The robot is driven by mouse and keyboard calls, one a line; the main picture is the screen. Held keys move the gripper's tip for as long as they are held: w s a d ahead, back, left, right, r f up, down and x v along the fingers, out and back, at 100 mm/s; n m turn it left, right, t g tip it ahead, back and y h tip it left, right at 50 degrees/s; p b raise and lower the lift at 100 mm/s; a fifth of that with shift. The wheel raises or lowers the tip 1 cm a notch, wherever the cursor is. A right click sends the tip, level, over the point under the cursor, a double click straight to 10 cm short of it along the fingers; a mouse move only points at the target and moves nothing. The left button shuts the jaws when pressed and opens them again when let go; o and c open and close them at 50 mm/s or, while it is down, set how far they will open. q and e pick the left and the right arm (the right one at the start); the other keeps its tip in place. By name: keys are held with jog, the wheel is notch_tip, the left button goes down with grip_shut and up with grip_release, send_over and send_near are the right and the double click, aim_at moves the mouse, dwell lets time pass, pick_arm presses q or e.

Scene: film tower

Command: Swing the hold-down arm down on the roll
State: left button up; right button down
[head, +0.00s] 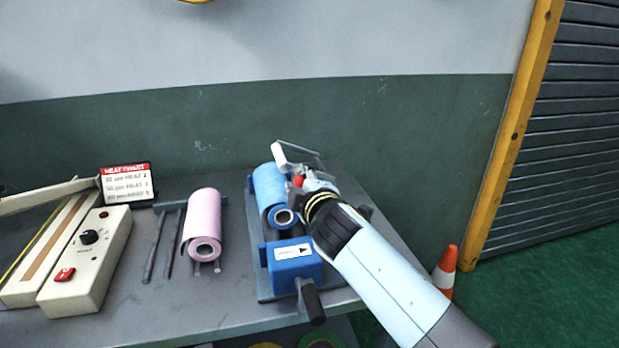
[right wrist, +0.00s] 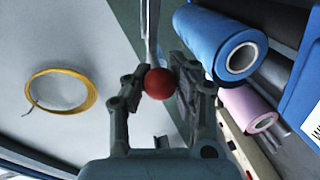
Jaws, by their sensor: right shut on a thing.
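The blue film roll (head: 267,187) lies on a blue stand (head: 292,262) at the right end of the bench. It also shows in the right wrist view (right wrist: 222,42), to the right of my fingers. My right gripper (head: 306,184) is beside the roll's right side, shut on the red knob (head: 298,181) of the hold-down arm. In the right wrist view the red knob (right wrist: 159,84) sits between the two fingers, with the arm's thin metal rod (right wrist: 152,32) running up from it. The rod appears apart from the roll. In the head view my gripper hides most of the arm. My left gripper is out of view.
A pink roll (head: 202,222) on its own holder is left of the blue stand. A heat sealer (head: 90,262) and a heat chart sign (head: 127,182) are further left. A black handle (head: 311,302) sticks out at the front. An orange cone (head: 444,270) stands right of the bench.

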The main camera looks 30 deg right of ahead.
jog(key=shift+w+a+f+n+h+b, duration=0.15)
jog(key=shift+a+f+n+b, duration=0.1)
jog(key=shift+f+n+b, duration=0.4)
jog(key=shift+s+a+f+n+h+b, duration=0.1)
jog(key=shift+a+f+n+h+b, duration=0.15)
jog(key=shift+f+n+b, duration=0.4)
jog(key=shift+w+a+f+n+h+b, duration=0.1)
jog(key=shift+a+f+n+b, duration=0.25)
jog(key=shift+f+n, duration=0.45)
jog(key=shift+d+f+g, duration=0.1)
jog(key=shift+g, duration=0.2)
jog(key=c, duration=1)
grip_release()
jog(key=shift+r, duration=0.2)
